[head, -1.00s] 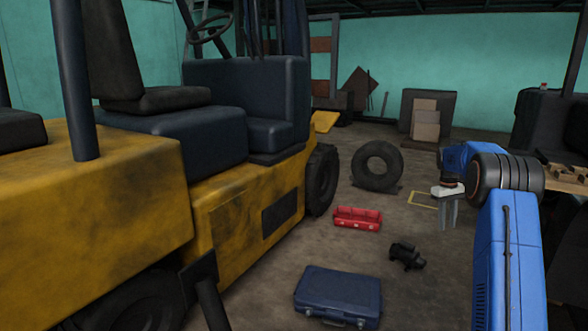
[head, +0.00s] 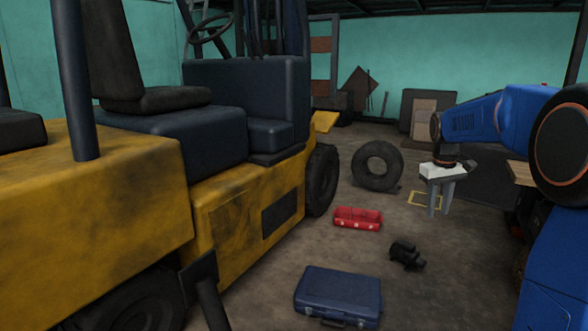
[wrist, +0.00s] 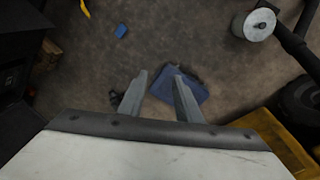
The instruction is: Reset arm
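My blue arm (head: 475,120) reaches in from the right in the head view. My gripper (head: 438,212) hangs fingers down from a white body, above the floor to the right of the tyre. In the wrist view the two grey fingers of my gripper (wrist: 158,75) stand apart with a gap between them. Nothing is between them that they touch. The blue case seen past them lies far below on the floor.
A yellow forklift (head: 235,215) fills the left. On the floor are a blue case (head: 338,297), a red toolbox (head: 357,218), a black part (head: 407,256) and a tyre (head: 377,166). A bench (head: 521,172) stands at the right.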

